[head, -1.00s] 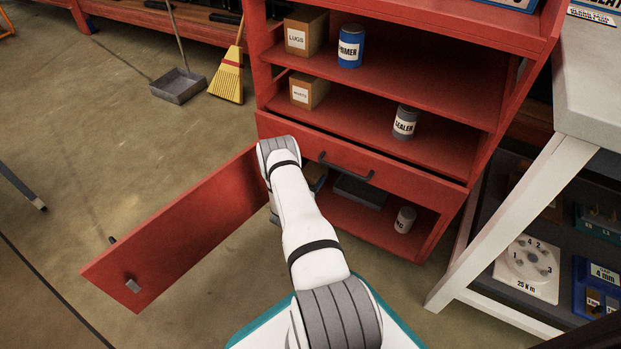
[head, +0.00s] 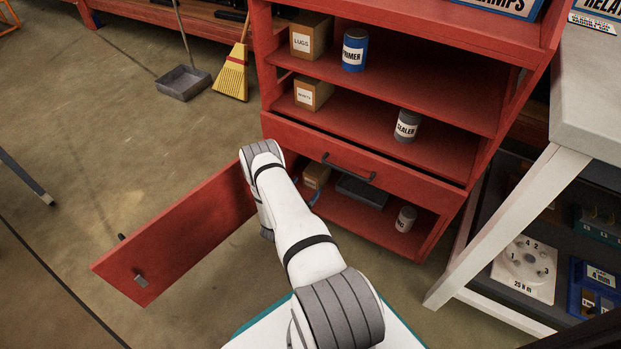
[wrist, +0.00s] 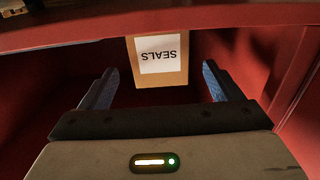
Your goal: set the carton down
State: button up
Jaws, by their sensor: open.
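The carton (wrist: 160,62) is a small brown box with a white SEALS label, upside down in the wrist view. It rests inside the red cabinet's low compartment, past my fingertips. In the head view a brown carton (head: 316,176) shows there, partly hidden by my arm. My gripper (wrist: 160,70) is open, with one blue finger to each side of the picture and a gap between the fingers and the carton. In the head view my gripper is mostly hidden behind my arm.
The red cabinet door (head: 180,240) stands open at left, close to my arm. A dark tray (head: 361,190) and a grey can (head: 405,218) share the low compartment. A closed drawer (head: 350,168) is just above. A white-legged workbench (head: 500,225) stands at right.

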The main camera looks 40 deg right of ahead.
jog(key=p+v, duration=0.1)
jog(key=v, duration=0.3)
jog(key=shift+s+a, duration=0.1)
jog(key=shift+a, duration=0.05)
dwell(0.4)
